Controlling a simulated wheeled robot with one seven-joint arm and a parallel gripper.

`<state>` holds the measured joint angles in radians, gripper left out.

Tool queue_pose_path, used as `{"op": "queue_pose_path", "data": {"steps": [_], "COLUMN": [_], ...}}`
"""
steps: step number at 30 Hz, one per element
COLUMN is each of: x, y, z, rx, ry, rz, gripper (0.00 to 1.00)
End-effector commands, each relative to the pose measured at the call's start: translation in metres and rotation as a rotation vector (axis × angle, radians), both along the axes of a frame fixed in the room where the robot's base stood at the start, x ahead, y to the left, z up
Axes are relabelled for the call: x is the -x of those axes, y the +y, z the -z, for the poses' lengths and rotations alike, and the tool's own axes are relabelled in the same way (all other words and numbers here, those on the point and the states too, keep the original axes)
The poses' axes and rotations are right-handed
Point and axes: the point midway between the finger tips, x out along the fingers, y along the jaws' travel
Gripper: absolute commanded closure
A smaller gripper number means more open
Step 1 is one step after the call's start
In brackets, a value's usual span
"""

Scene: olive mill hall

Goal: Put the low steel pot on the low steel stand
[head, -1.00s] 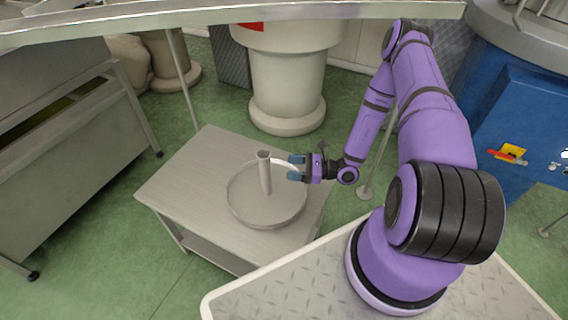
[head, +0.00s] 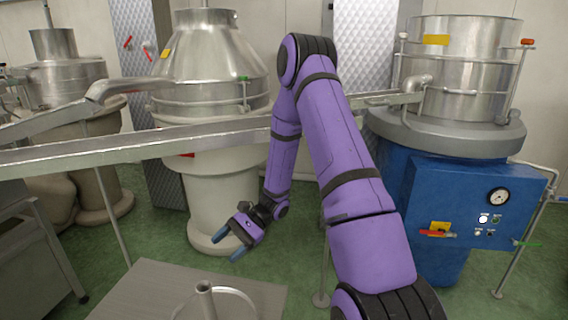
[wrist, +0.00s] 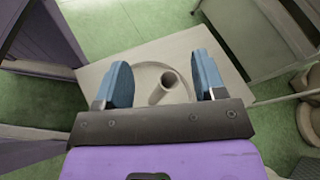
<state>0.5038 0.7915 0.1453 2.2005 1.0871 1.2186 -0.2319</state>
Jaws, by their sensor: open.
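My gripper (head: 229,246) is open and empty, with blue fingers spread. It is above the stand and apart from the tube.
A long steel trough (head: 150,143) crosses above the floor behind the stand, with thin support legs. A pale pedestal machine (head: 220,185) stands behind my gripper. A blue machine (head: 440,215) with a control panel is at right.

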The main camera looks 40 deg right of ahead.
Motion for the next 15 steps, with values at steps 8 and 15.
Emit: {"op": "queue_pose_path", "data": {"steps": [8, 15], "x": [0.023, 0.051], "y": [0.013, 0.021], "z": [-0.079, -0.137], "rx": [0.213, 0.407], "ry": [-0.154, -0.292], "rz": [-0.218, -0.377], "gripper": [0.36, 0.36]}}
